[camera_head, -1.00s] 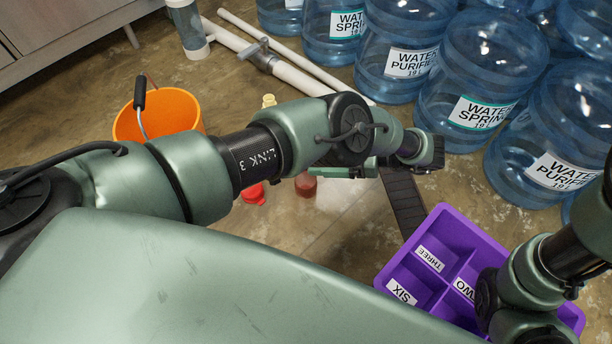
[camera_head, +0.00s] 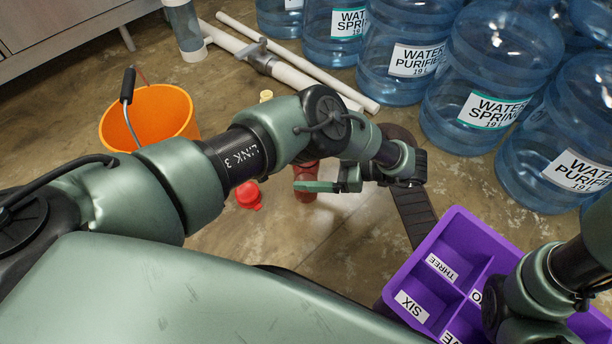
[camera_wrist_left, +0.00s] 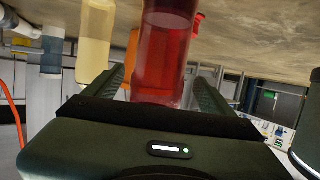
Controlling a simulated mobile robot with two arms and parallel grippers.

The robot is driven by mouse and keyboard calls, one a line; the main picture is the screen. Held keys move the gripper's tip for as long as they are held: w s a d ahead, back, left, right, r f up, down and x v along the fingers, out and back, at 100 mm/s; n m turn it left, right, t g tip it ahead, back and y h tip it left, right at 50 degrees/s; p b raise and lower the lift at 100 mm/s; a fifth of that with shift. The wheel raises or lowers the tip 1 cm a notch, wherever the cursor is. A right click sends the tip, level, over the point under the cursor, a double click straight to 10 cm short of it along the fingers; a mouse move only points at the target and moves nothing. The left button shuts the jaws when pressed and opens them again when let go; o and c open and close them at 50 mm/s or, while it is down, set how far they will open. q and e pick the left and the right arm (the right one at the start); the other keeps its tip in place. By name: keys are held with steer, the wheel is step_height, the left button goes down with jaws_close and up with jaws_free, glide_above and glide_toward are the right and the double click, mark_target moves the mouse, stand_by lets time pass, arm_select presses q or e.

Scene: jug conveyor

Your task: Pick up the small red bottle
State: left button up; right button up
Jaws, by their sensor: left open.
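A small dark red, see-through bottle (camera_head: 305,196) stands on the floor, partly hidden behind a finger of my left gripper (camera_head: 318,186). In the left wrist view the red bottle (camera_wrist_left: 165,50) is between the two fingers of the open left gripper (camera_wrist_left: 162,85). I cannot tell whether either finger touches it. A brighter red object (camera_head: 248,195) is on the floor to the left; a bit of bright red (camera_wrist_left: 199,20) shows behind the bottle in the wrist view. My right gripper is not in view.
A pale yellow bottle (camera_head: 266,96) stands behind my left arm, near an orange bucket (camera_head: 150,115). White pipes (camera_head: 300,75) lie at the back. Large blue water jugs (camera_head: 490,75) fill the back right. A purple divided crate (camera_head: 455,225) is at lower right.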

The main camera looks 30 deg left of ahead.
arm_select(q)
steer(key=b+x, duration=0.1)
steer(key=x, duration=0.2)
steer(key=shift+w+a+f+b, duration=0.1)
steer(key=shift+a+f+b, duration=0.15)
steer(key=shift+a+b, duration=0.1)
steer(key=shift+a, duration=0.2)
steer(key=c, duration=1.7)
steer(key=shift+o, duration=0.2)
steer(key=shift+r, duration=0.1)
